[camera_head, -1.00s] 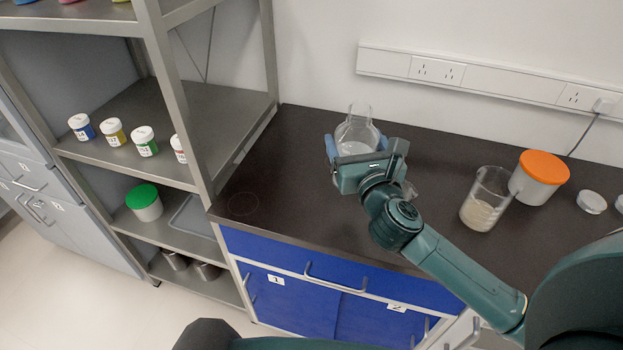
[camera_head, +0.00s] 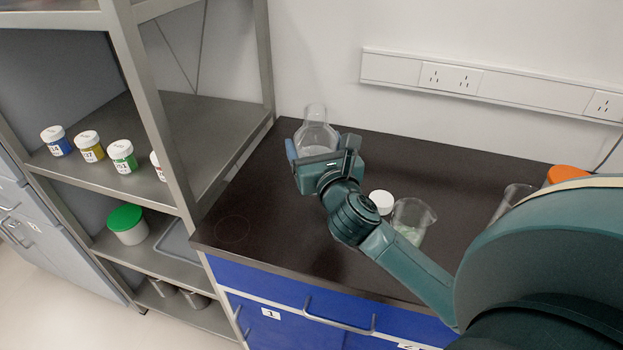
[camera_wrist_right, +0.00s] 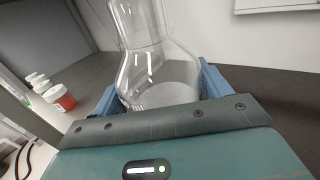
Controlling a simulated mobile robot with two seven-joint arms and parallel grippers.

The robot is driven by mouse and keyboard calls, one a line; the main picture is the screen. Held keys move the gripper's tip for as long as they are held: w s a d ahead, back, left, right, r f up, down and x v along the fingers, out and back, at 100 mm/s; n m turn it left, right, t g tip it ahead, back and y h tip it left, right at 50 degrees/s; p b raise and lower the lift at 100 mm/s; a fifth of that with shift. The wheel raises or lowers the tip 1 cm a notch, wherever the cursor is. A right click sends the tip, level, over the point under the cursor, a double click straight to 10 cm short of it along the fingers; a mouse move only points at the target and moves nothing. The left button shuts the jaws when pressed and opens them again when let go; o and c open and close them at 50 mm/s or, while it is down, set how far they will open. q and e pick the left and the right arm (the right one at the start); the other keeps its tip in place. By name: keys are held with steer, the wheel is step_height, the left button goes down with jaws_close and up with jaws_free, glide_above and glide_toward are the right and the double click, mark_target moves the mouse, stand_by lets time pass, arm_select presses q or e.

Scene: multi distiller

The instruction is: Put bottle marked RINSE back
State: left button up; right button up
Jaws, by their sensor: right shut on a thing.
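My right gripper (camera_head: 320,150) is shut on a clear glass bottle (camera_head: 316,133) with a narrow neck and wider body. The bottle is roughly upright over the back left of the dark counter (camera_head: 280,205). In the right wrist view the bottle (camera_wrist_right: 158,78) stands between the two blue fingers, with a little clear contents low in it. No RINSE marking can be read on it. Whether its base touches the counter cannot be told. A thin circle outline (camera_head: 232,229) lies on the bare counter at the left front. My left gripper is not in view.
A metal shelf rack (camera_head: 150,110) with several small labelled jars adjoins the counter's left end. A white-lidded container (camera_head: 381,202) and a glass beaker (camera_head: 411,222) stand right of my forearm. An orange lid (camera_head: 568,174) shows farther right. The counter's left front is clear.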

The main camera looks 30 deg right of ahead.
steer(key=shift+f, duration=0.8)
arm_select(q)
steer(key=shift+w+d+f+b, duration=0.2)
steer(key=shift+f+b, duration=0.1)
steer(key=shift+b, duration=0.4)
arm_select(e)
steer(key=shift+f, duration=1.85)
steer(key=shift+f, duration=0.2)
steer(key=o, duration=1.5)
steer(key=shift+f, duration=0.1)
steer(key=shift+o, duration=0.2)
